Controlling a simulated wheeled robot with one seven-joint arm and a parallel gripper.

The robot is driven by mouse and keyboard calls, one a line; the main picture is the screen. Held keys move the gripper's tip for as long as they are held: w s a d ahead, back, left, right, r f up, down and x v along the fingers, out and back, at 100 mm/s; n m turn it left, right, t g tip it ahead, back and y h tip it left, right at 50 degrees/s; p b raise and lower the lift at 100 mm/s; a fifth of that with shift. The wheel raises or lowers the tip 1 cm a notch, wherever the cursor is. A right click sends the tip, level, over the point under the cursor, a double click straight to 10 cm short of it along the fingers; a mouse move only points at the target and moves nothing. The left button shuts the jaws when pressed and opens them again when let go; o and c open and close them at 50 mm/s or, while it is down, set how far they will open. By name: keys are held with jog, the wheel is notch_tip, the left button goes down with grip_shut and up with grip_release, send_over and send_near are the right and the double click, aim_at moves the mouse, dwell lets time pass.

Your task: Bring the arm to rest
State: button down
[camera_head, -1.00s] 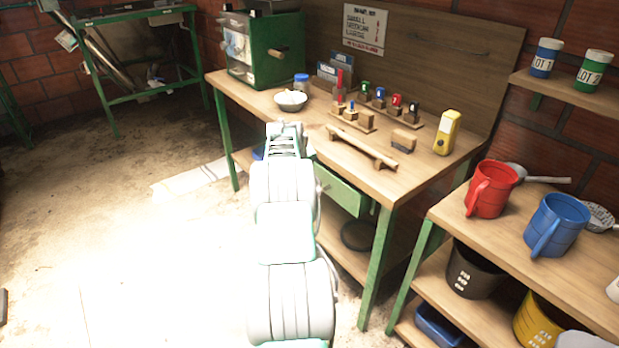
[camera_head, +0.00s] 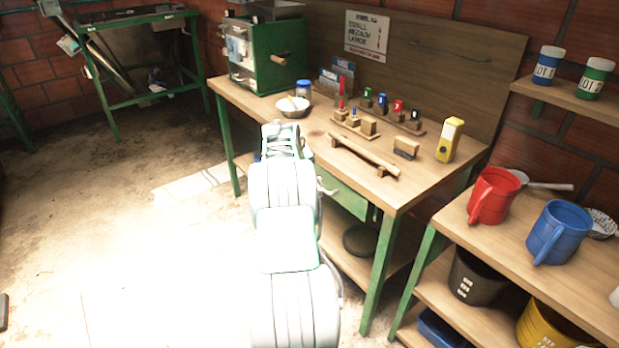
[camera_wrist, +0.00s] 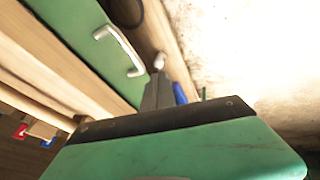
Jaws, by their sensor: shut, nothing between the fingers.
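My arm (camera_head: 285,235) reaches up the middle of the head view, its far end beside the left front of the wooden workbench (camera_head: 240,97). In the wrist view my gripper (camera_wrist: 159,88) shows as narrow grey fingers, shut and empty, beyond the green wrist housing. The fingers appear close to the green drawer (camera_wrist: 85,45) and its pale handle (camera_wrist: 120,50); I cannot tell the exact gap. In the head view the fingers are hidden behind my arm.
The bench holds a green machine (camera_head: 280,58), a white bowl (camera_head: 293,107), a wooden bar (camera_head: 362,155) and a yellow device (camera_head: 449,140). Red (camera_head: 492,196) and blue mugs (camera_head: 557,232) stand on a side bench at right. The floor (camera_head: 120,230) at left is largely clear.

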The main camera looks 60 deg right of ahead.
jog(key=v, duration=1)
jog(key=w+a+r+n+t+y+p, duration=0.1)
jog(key=a+r, duration=0.2)
jog(key=a, duration=0.8)
jog(key=w+a+r+n+y+p, duration=0.1)
jog(key=a+r+p, duration=0.15)
jog(key=a, duration=0.75)
jog(key=w+a+r+n+t+y+p, duration=0.1)
jog(key=a+r, duration=0.2)
jog(key=a, duration=0.8)
jog(key=s+a+f+n+y+p, duration=0.1)
jog(key=s+a, duration=0.6)
jog(key=a, duration=0.3)
jog(key=s+a+f+n+y+p, duration=0.1)
jog(key=s+a+f, duration=0.1)
jog(key=s+a, duration=0.5)
jog(key=a, duration=0.3)
jog(key=shift+s+a+n+g+y+p, duration=0.25)
jog(key=shift+s+n+g+y+p, duration=0.05)
jog(key=shift+s+n+p, duration=0.1)
